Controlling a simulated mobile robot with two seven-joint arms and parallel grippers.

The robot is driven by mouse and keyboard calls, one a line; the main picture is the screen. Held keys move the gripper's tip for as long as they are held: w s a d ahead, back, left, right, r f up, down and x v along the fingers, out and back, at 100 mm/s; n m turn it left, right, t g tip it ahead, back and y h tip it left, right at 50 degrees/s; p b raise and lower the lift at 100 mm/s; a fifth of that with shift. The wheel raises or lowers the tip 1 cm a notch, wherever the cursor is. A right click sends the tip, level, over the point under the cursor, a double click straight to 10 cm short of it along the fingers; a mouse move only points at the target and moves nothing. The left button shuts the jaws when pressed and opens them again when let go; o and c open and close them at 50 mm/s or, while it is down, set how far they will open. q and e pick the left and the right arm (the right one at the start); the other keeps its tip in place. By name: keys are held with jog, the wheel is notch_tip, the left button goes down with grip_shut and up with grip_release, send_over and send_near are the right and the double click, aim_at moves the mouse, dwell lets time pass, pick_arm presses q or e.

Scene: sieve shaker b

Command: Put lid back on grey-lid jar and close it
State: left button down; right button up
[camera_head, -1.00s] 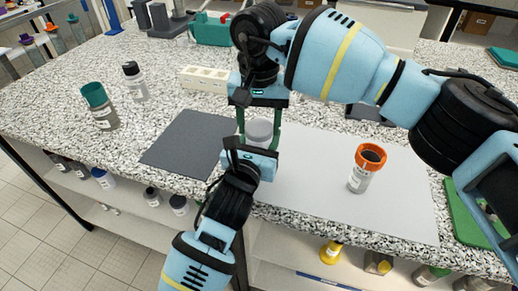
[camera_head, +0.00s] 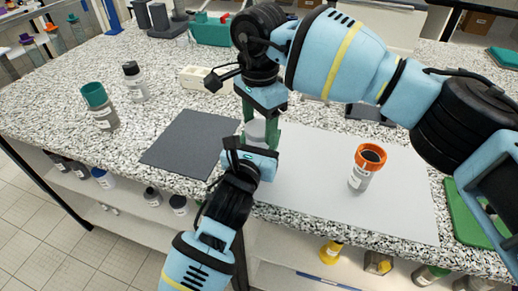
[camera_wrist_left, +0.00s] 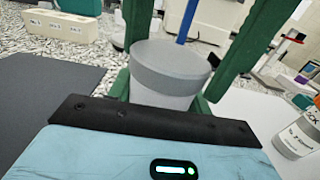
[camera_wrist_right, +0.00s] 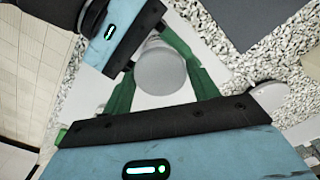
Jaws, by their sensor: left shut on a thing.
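The jar with its grey lid (camera_wrist_left: 170,65) stands upright between my two grippers, the lid sitting level on the jar's top. My left gripper (camera_head: 256,142) comes from the front and is shut on the jar's body. My right gripper (camera_head: 262,125) reaches down from above, its green fingers on either side of the lid. The right wrist view shows the round lid (camera_wrist_right: 160,70) from above between green fingers. Whether the right fingers press on the lid or stand just clear of it cannot be told. The jar's lower part is hidden by my left gripper.
An orange-topped jar (camera_head: 367,168) stands to the right on a light mat (camera_head: 400,215). A dark grey mat (camera_head: 185,145) lies to the left. A green-topped jar (camera_head: 100,106) and a black-capped bottle (camera_head: 135,82) stand further left. A cream block (camera_head: 193,78) lies behind.

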jog(key=o, duration=0.3)
jog(key=shift+r, duration=0.1)
jog(key=shift+r, duration=2.2)
jog(key=shift+c, duration=0.3)
jog(key=n, duration=0.2)
jog(key=r+n, duration=0.1)
jog(key=n, duration=0.3)
jog(key=shift+r, duration=0.3)
jog(key=n, duration=0.3)
jog(key=r+n, duration=0.1)
jog(key=n, duration=0.1)
jog(key=shift+r+n, duration=0.2)
jog(key=shift+n, duration=0.2)
jog(key=shift+f, duration=0.15)
